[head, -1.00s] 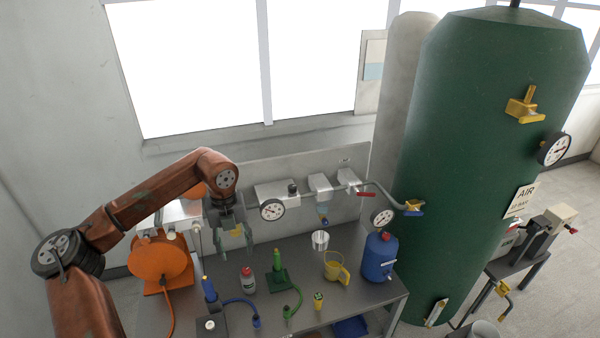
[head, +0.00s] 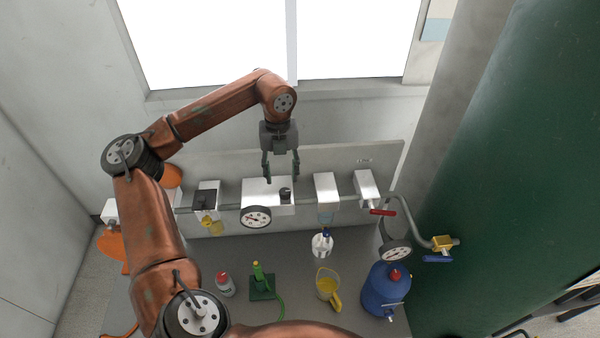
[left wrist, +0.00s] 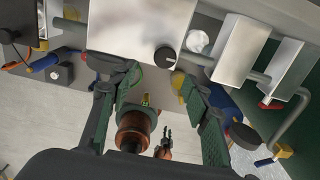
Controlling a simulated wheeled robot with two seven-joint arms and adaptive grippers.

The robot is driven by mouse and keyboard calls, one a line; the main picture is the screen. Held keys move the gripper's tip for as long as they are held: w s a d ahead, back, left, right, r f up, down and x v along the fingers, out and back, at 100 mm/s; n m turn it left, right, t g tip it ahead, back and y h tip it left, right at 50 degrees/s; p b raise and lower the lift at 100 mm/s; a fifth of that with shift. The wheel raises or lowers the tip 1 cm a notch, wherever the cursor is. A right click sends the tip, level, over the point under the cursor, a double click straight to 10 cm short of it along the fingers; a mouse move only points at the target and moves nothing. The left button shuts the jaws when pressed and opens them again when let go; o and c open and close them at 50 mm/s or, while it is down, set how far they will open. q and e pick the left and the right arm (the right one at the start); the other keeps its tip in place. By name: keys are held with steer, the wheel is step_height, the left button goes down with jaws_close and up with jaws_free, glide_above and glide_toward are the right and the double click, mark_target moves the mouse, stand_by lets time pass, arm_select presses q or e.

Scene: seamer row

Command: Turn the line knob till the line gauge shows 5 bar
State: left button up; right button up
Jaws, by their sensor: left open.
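The line knob (head: 285,195) is a small black knob on the front of a light metal box (head: 262,186) on the back panel. The line gauge (head: 256,217), a white dial with a black rim, hangs just below and left of it; its reading is too small to tell. My left gripper (head: 282,180) is open and empty, its fingers pointing down just above the knob. In the left wrist view the knob (left wrist: 165,57) lies just beyond the gap between the fingertips, apart from them. A dark gripper-like shape, probably my right gripper (left wrist: 165,140), shows small there.
A second gauge (head: 396,251) and a red lever (head: 382,212) are on the pipe at right. A blue jug (head: 385,289), yellow pitcher (head: 328,288), green-based tool (head: 262,283) and red-capped bottle (head: 225,285) stand on the bench. The large green tank (head: 500,170) fills the right.

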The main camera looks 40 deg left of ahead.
mark_target(285, 191)
arm_select(q)
steer(key=shift+w, duration=0.25)
steer(key=shift+w+f, duration=0.15)
steer(key=shift+w, duration=0.05)
step_height(285, 191, down, 8)
steer(key=shift+r+p, duration=0.25)
steer(key=shift+p, duration=0.6)
arm_select(e)
steer(key=shift+w+r, duration=0.55)
steer(key=shift+r, duration=0.35)
arm_select(q)
steer(key=shift+c, duration=0.3)
steer(key=c, duration=1.1)
